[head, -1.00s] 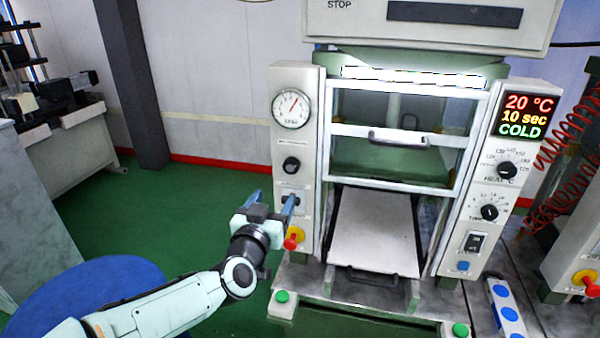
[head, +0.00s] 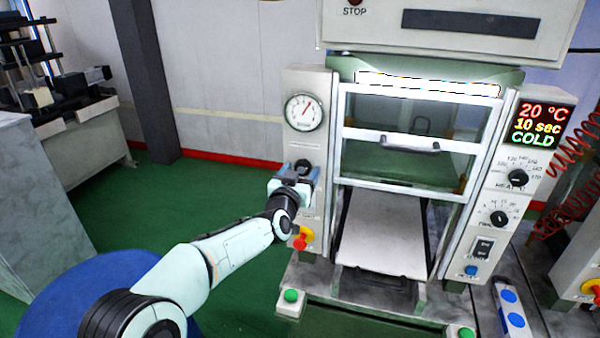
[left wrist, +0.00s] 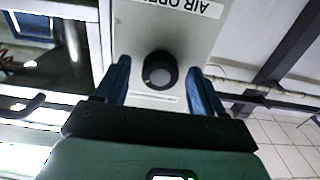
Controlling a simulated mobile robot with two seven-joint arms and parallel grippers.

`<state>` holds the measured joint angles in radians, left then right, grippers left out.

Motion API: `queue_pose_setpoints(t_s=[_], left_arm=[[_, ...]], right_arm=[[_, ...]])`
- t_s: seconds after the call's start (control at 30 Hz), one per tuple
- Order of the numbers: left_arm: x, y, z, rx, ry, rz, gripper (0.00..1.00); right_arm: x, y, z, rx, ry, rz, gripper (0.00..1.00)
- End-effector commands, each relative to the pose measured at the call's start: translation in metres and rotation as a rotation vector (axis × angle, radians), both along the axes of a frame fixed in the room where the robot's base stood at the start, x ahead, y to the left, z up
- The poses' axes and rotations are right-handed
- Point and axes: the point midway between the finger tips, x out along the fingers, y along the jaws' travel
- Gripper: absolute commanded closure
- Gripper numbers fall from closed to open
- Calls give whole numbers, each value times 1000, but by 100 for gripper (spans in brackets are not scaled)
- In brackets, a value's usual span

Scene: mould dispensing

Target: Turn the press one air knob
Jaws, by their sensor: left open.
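The press (head: 400,130) stands in front of me. Its left panel carries a round gauge with a red needle (head: 303,112), and the black air knob (head: 303,166) is below it. In the left wrist view the knob (left wrist: 160,70) lies between my two blue fingers, with a gap on each side. My left gripper (head: 300,174) is open in front of the panel and partly covers the knob in the head view. I cannot tell how far the fingertips reach along the knob. My right gripper is not in view.
A red and yellow emergency button (head: 302,238) sits just below my left gripper. Green buttons (head: 291,296) stand on the press base. The glass door with its handle (head: 410,146) is to the right. A blue round surface (head: 85,292) is at the lower left.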

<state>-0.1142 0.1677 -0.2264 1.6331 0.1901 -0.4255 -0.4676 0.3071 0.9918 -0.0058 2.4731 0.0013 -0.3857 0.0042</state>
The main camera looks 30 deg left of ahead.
Motion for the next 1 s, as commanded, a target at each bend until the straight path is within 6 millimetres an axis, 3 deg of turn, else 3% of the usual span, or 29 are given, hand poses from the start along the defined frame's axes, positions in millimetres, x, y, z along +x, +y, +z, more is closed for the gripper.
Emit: queue_pose_setpoints(t_s=[0.17, 0.33, 0.37, 0.67, 1.0], left_arm=[[0, 0, -1, 0, 0, 0, 31], [0, 0, 0, 0, 0, 0, 83], [0, 0, 0, 0, 0, 0, 87], [0, 0, 0, 33, 8, 0, 87], [0, 0, 0, 231, 55, 0, 87]], right_arm=[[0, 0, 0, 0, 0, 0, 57], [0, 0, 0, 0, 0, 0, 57], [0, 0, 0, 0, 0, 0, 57], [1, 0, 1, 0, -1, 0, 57], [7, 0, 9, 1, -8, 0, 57]])
